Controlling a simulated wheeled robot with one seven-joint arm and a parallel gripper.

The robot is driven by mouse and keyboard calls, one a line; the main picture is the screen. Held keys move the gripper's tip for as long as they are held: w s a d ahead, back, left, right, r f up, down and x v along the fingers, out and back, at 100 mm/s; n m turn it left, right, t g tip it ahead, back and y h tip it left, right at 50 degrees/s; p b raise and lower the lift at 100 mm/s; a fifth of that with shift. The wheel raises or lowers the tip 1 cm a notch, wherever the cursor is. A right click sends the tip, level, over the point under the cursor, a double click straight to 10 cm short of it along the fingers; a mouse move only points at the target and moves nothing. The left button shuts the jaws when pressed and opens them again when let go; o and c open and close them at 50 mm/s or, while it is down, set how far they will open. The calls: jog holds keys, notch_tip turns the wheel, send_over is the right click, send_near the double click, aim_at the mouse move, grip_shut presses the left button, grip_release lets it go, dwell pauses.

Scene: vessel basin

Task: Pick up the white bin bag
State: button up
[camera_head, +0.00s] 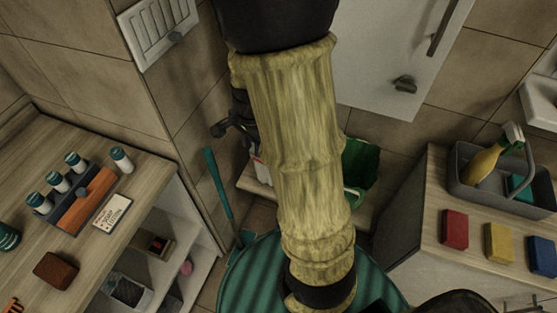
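I cannot make out a white bin bag in this view. My pale yellow-sleeved arm fills the middle of the view. A dark jointed part, perhaps my gripper (222,130), juts out from behind the arm's left edge. Most of it is hidden, and I cannot tell whether it is open or holds anything.
A wooden-topped shelf unit (140,168) with an orange bottle rack (80,203) stands at left. A teal-handled tool (218,185) leans near the wall. At right, a counter holds a grey caddy (478,193) and red (455,229), yellow (498,243) and blue (541,255) blocks.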

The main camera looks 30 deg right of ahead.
jog(key=w+d+f+m+b, duration=0.1)
jog(key=w+d+f+m, duration=0.3)
jog(key=m, duration=0.9)
jog(key=w+d, duration=0.1)
jog(key=d, duration=0.1)
jog(key=shift+w+d+f+m+g+h+b, duration=0.25)
jog(key=shift+d+f+m+g+h+b, duration=0.05)
jog(key=shift+d+f+m+g, duration=0.1)
jog(key=f, duration=0.4)
jog(key=f+b, duration=0.1)
jog(key=f, duration=0.6)
jog(key=shift+w+d+f+b, duration=0.2)
jog(key=shift+d+f+b, duration=0.1)
jog(key=shift+f+b, duration=0.1)
jog(key=shift+f, duration=0.15)
jog(key=shift+f, duration=0.1)
jog(key=f, duration=0.5)
jog(key=shift+w, duration=0.25)
jog(key=shift+a, duration=0.1)
